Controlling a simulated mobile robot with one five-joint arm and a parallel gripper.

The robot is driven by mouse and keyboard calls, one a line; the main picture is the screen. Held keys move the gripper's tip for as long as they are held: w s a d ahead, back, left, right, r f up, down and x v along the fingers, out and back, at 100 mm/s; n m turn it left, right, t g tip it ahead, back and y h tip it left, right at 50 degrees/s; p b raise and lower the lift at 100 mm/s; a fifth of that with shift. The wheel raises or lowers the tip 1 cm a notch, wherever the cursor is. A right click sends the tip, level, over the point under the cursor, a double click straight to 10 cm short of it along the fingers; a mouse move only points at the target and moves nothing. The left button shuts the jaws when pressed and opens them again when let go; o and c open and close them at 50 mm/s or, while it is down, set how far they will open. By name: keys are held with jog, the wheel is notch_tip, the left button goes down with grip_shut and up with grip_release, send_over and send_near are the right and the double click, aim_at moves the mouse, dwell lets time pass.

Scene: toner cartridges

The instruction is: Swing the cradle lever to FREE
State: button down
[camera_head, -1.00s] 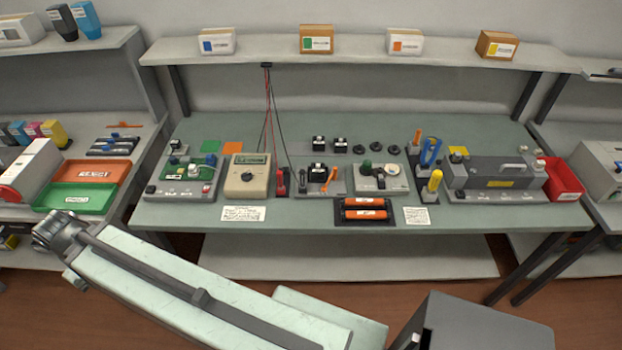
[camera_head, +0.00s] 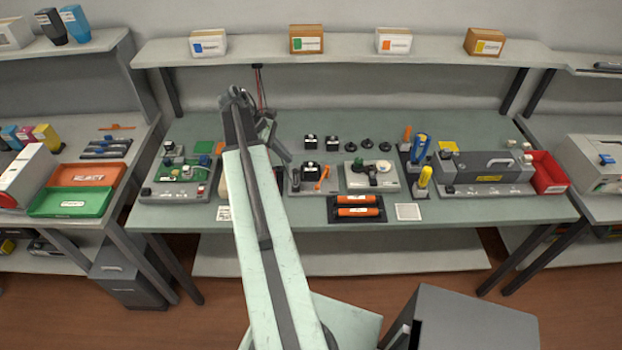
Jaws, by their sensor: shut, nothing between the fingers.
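The cradle (camera_head: 299,187) is a grey block on the bench with a black part (camera_head: 309,170) on it. The orange lever (camera_head: 322,178) stands tilted at its right side, leaning to the upper right. Its markings are too small to read. My gripper (camera_head: 287,157) is shut and empty. It hangs above the bench, up and left of the lever and apart from it in the picture. My arm hides the beige meter and part of the bench left of the cradle.
Right of the cradle stands a grey fixture (camera_head: 388,181) with a green knob. Orange rollers (camera_head: 358,204) lie in a black tray in front. A green board fixture (camera_head: 168,192) is at left. Black caps stand behind the cradle. A shelf (camera_head: 350,54) runs above the back.

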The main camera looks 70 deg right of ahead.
jog(key=b+x, duration=1.1)
jog(key=x, duration=0.2)
jog(key=shift+f, duration=0.45)
jog(key=shift+s+b, duration=0.2)
jog(key=shift+b, duration=0.1)
